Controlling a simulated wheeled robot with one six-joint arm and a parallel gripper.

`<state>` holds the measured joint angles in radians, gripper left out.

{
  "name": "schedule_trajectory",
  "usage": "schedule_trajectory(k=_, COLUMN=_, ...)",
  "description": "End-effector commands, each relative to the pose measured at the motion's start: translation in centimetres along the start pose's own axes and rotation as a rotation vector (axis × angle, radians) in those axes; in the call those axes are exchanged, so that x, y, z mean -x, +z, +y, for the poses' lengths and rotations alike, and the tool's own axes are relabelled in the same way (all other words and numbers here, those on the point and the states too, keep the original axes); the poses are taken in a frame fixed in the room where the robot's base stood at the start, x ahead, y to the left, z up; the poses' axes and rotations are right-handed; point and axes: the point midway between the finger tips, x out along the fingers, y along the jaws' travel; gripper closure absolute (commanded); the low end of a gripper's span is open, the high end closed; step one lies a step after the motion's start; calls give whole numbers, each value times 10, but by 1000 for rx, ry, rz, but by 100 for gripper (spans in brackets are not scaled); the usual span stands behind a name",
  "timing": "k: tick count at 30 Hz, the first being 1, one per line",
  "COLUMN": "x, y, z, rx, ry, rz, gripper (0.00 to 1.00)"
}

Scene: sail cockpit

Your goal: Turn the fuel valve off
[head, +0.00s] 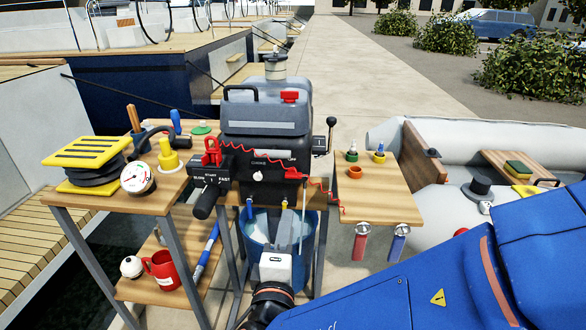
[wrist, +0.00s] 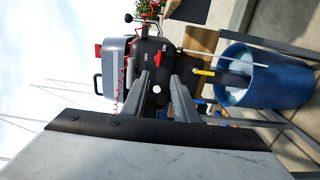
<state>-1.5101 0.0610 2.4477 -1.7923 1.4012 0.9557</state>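The outboard motor (head: 262,135) stands upright on a wooden stand, with a grey cowling and a black front panel. In the wrist view the panel appears turned sideways, with a small red fuel valve lever (wrist: 161,57) near white OFF and ON lettering. I cannot tell which mark the lever points at. A white choke knob (head: 258,176) shows between the fingers in the wrist view (wrist: 156,89).
A red coiled cord (head: 245,155) crosses the panel. A blue bucket (wrist: 290,82) is below the motor. A grey dinghy (head: 455,145) lies right.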

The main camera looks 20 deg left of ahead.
Motion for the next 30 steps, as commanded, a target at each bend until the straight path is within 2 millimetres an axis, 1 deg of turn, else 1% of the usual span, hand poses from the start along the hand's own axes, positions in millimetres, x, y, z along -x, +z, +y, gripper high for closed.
schedule_trajectory(k=1, x=2, y=-4, z=0, rx=1, ry=4, rz=11, gripper=73)
schedule_trajectory(k=5, x=2, y=-8, z=0, rx=1, ry=9, rz=20, gripper=73)
schedule_trajectory(k=11, x=-15, y=-7, z=0, rx=0, ry=8, rz=17, gripper=73)
schedule_trajectory(k=20, x=-55, y=-7, z=0, rx=0, ry=8, rz=15, gripper=73)
schedule_trajectory(k=30, x=-105, y=-8, z=0, rx=1, ry=8, rz=15, gripper=73)
